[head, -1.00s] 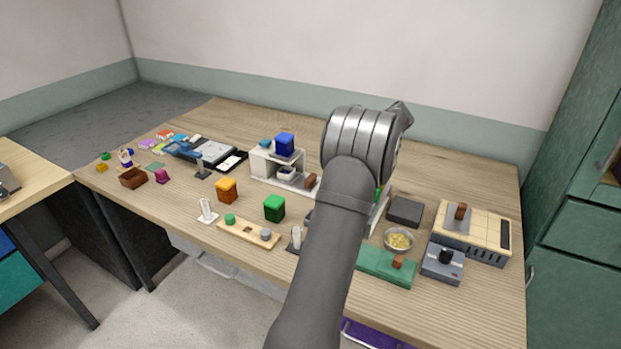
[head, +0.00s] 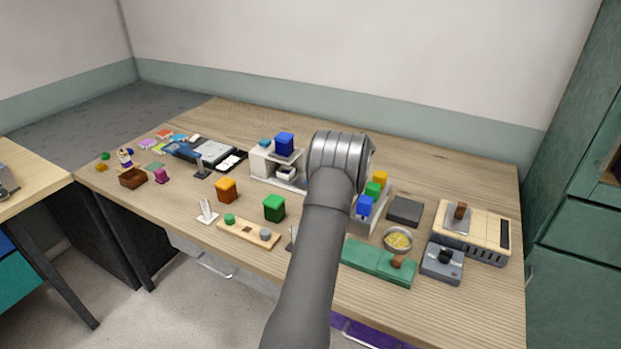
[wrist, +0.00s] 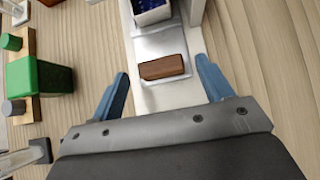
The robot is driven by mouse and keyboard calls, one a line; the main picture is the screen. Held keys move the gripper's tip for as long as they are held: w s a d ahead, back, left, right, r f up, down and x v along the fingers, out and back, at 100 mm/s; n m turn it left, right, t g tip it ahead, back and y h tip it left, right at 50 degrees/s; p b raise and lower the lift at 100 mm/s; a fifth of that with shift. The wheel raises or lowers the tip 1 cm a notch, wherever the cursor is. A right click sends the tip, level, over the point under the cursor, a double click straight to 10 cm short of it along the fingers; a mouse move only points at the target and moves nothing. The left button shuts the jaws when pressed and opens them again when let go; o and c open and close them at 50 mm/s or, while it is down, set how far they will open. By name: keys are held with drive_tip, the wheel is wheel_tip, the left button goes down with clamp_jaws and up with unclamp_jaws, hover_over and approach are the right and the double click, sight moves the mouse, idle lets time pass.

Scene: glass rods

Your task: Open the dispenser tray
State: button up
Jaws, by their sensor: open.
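The white dispenser (head: 262,163) stands at the middle back of the table with a blue block (head: 284,144) on top. In the wrist view its grey metal tray plate (wrist: 165,45) lies on a white base and carries a brown handle block (wrist: 162,68). My gripper (wrist: 164,88) is open. Its two blue fingers are on either side of the handle's line, short of it, with clear gaps and no visible contact. A white cup with dark blue contents (wrist: 150,10) sits beyond the handle. In the head view my arm hides the handle and the fingers.
A green block (wrist: 40,75) and a wooden peg board (wrist: 20,50) lie left of my gripper. An orange block (head: 227,190) stands further left. A rack of coloured blocks (head: 366,206) is right of my arm. Bare table shows right of the dispenser base.

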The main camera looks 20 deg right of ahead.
sight(295, 176)
drive_tip(key=shift+x, duration=1.65)
